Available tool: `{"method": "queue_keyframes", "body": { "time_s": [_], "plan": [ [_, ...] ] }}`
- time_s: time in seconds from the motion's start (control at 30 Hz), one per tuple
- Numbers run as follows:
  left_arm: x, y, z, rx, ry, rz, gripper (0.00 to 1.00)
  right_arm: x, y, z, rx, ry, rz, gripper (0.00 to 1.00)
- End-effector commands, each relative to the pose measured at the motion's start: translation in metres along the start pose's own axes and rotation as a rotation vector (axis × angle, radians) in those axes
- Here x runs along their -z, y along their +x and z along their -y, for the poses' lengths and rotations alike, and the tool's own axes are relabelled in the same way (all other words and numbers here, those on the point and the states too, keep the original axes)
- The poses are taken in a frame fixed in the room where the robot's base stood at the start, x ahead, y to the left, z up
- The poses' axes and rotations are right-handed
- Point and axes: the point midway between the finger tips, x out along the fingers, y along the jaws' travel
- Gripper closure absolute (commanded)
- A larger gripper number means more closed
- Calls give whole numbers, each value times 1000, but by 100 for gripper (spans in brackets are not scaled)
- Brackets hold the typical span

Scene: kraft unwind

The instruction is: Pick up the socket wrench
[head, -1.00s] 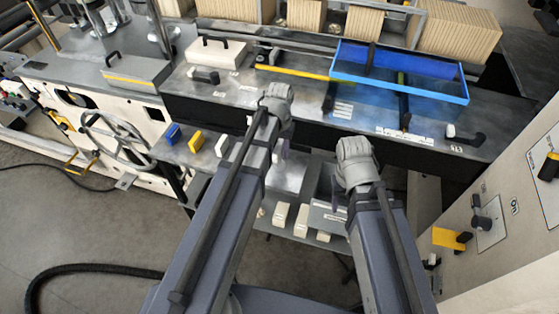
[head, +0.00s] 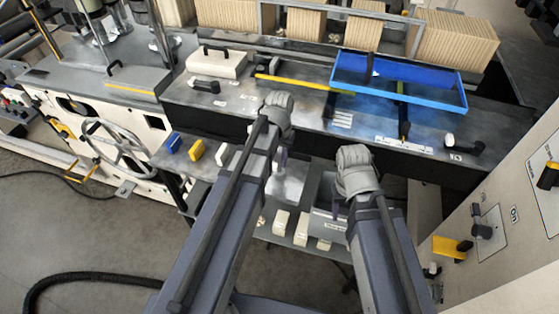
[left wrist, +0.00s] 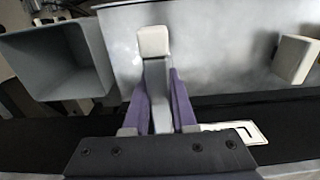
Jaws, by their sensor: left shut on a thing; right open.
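My left gripper (head: 283,157) points down at the front edge of the long bench. In the left wrist view its purple fingers (left wrist: 158,88) are shut on a grey bar with a cream block-like end (left wrist: 154,42). I cannot tell for sure that this bar is the socket wrench.
A blue tray (head: 455,101) and a yellow bar (head: 290,82) lie on the bench. Black-handled pieces lie at its left (head: 205,86) and right (head: 463,147). Cream blocks (head: 301,229) stand on the lower shelf. A grey box-shaped opening (left wrist: 55,60) is left of the held bar.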

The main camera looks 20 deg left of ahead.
Motion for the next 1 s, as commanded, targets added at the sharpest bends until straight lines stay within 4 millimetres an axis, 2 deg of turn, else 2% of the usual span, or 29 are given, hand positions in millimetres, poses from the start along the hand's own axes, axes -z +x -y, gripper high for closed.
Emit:
{"method": "queue_keyframes", "body": {
  "time_s": [0.27, 0.63, 0.83, 1.0],
  "plan": [
    [0, -33, 0, 0, 0, 0, 100, -2, -33, -3, 0, -1, 0, 45],
    [0, -88, 0, 0, 0, 0, 100, -5, -88, -8, 1, 1, 0, 45],
    [0, -98, 0, 0, 0, 0, 100, -6, -97, -9, 1, 5, 0, 45],
    [0, -89, 0, 0, 0, 0, 100, -5, -89, -8, 1, 5, 0, 45]
  ]
}}
